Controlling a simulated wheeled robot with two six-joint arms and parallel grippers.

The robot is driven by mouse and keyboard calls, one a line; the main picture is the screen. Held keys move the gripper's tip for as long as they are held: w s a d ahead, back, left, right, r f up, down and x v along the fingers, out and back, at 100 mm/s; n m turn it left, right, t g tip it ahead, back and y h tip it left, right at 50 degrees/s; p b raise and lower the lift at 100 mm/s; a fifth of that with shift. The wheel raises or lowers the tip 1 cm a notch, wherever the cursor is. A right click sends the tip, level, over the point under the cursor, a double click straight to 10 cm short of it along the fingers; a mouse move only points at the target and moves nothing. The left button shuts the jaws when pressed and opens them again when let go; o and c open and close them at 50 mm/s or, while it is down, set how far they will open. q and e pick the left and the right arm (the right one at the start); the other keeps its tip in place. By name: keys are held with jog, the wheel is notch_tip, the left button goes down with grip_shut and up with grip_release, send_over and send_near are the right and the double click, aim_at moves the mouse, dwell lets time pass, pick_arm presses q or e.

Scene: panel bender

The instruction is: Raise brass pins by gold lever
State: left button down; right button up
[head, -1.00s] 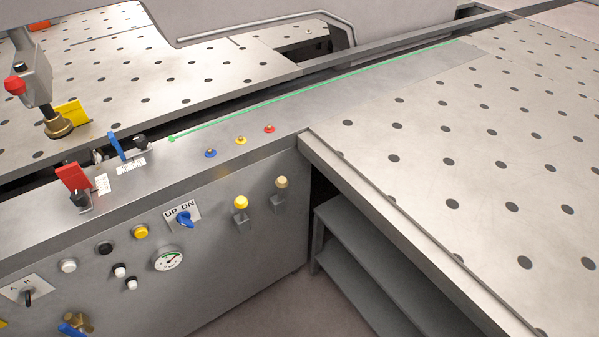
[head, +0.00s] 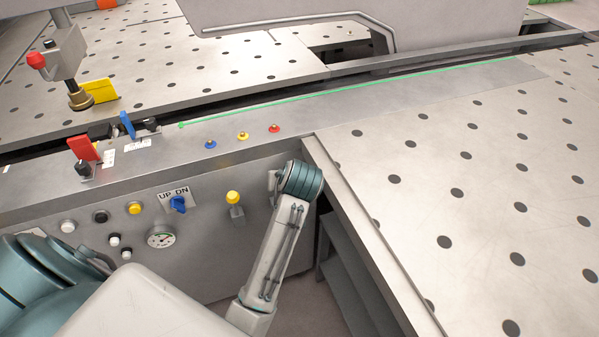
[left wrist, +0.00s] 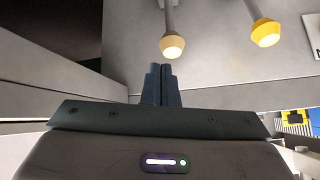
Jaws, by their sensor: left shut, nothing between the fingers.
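The gold lever's tan-gold knob (left wrist: 172,46) hangs on a grey stem in the left wrist view, just beyond my left fingertips and slightly right of them. My left gripper (left wrist: 161,72) is shut and empty, apart from the knob as far as I can tell. In the head view my left arm covers the gold lever, and the gripper itself is hidden behind my wrist. A yellow-knobbed lever (head: 233,198) stands left of my wrist; it also shows in the left wrist view (left wrist: 265,32). I cannot make out raised brass pins on the table. My right gripper is not in view.
The front panel holds a blue UP/DN switch (head: 178,204), a gauge (head: 160,236) and several buttons. Blue (head: 210,144), yellow (head: 243,136) and red (head: 274,128) markers sit on the ledge above. The perforated table (head: 470,170) at right is clear, its edge close to my wrist.

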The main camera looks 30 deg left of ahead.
pick_arm(q)
jog(key=shift+n, duration=0.6)
jog(key=w+a+f, duration=0.1)
jog(key=w+a+f+p, duration=0.1)
jog(key=a, duration=0.1)
jog(key=w+a+f, duration=0.1)
jog(key=a, duration=0.1)
jog(key=shift+w+a, duration=0.25)
jog(key=shift+w+a+f, duration=0.15)
jog(key=shift+f, duration=0.05)
jog(key=shift+w+f, duration=0.1)
jog(key=shift+f, duration=0.05)
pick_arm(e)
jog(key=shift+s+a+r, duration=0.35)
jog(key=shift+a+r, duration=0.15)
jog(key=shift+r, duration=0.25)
pick_arm(q)
jog(key=shift+f, duration=0.1)
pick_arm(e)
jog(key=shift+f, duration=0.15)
